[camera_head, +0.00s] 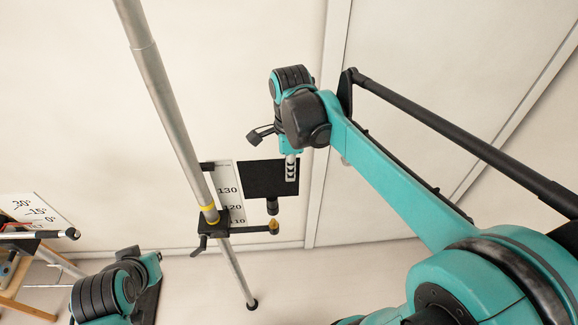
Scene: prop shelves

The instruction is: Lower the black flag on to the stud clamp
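The black flag (262,178) is a flat dark square. It hangs upright in the middle of the head view, with a short dark socket (272,206) at its lower edge. My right gripper (291,170) comes down from above and is shut on the flag's right side; one grey finger shows over the dark face. The stud clamp (225,228) sits on the pole, with an arm reaching right to a yellow stud (274,226). The socket appears just above the stud, with a small gap. My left arm's wrist (110,290) is low at left; its fingers are not clear.
A slanted metal pole (165,95) runs from the top to the floor and carries the clamp. A white number scale (228,185) stands behind the flag. An angle board (38,212) is at far left.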

